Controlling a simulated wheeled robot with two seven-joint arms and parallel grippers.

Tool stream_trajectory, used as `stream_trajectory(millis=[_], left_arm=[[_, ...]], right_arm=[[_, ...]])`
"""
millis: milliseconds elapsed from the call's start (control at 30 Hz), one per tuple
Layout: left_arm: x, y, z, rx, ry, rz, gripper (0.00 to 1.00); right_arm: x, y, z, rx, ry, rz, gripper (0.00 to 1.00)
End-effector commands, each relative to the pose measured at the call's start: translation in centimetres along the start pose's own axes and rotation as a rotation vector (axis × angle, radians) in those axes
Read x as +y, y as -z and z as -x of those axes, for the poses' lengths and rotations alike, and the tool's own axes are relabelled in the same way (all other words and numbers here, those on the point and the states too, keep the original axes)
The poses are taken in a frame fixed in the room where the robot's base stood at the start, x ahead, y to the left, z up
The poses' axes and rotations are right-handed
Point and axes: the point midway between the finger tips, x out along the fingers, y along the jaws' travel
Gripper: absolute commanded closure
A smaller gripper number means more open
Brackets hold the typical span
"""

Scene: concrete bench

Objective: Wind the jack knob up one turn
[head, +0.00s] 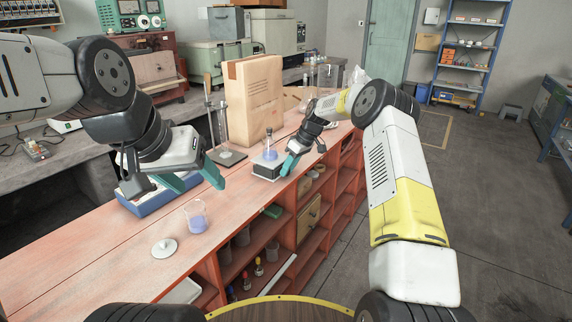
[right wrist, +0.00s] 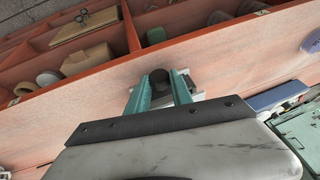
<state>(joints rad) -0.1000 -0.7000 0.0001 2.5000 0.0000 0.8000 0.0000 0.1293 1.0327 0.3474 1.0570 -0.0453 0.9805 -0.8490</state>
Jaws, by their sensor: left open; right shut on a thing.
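The lab jack (head: 266,168) is a low dark block with a pale top, standing on the red bench near its front edge. A flask (head: 270,153) with blue liquid stands upright on it. My right gripper (head: 290,162) is at the jack's right side. In the right wrist view its teal fingers are shut on the dark knob (right wrist: 160,84), which is partly hidden between them. My left gripper (head: 195,178) is open and empty, above the bench to the left of the jack, with its teal fingers spread.
A retort stand (head: 225,155) and a large paper bag (head: 254,98) stand behind the jack. A blue tray (head: 146,206), a beaker (head: 196,219) with blue liquid and a white lidded dish (head: 164,248) are at the left. Shelves with jars (head: 259,268) lie below the bench top.

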Motion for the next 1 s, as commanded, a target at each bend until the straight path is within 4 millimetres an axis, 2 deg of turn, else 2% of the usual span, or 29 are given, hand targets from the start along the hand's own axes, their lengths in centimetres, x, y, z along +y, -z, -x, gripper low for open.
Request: stream_trajectory(millis=[200, 533, 567, 633, 667, 1000], left_arm=[[0.0, 0.0, 0.0, 0.0, 0.0, 0.0, 0.39], [0.0, 0.0, 0.0, 0.0, 0.0, 0.0, 0.39], [0.0, 0.0, 0.0, 0.0, 0.0, 0.0, 0.39], [0.0, 0.0, 0.0, 0.0, 0.0, 0.0, 0.39], [0.0, 0.0, 0.0, 0.0, 0.0, 0.0, 0.39], [0.0, 0.0, 0.0, 0.0, 0.0, 0.0, 0.39]], right_arm=[[0.24, 0.07, -0.01, 0.004, 0.077, -0.032, 1.0], [0.18, 0.03, 0.02, 0.003, 0.084, -0.034, 1.0], [0.18, 0.03, 0.02, 0.003, 0.084, -0.034, 0.67], [0.18, 0.03, 0.02, 0.003, 0.083, -0.034, 0.54], [0.18, 0.02, 0.02, 0.002, 0.083, -0.034, 0.51], [0.22, 0.02, 0.34, 0.002, 0.082, -0.034, 0.51]])
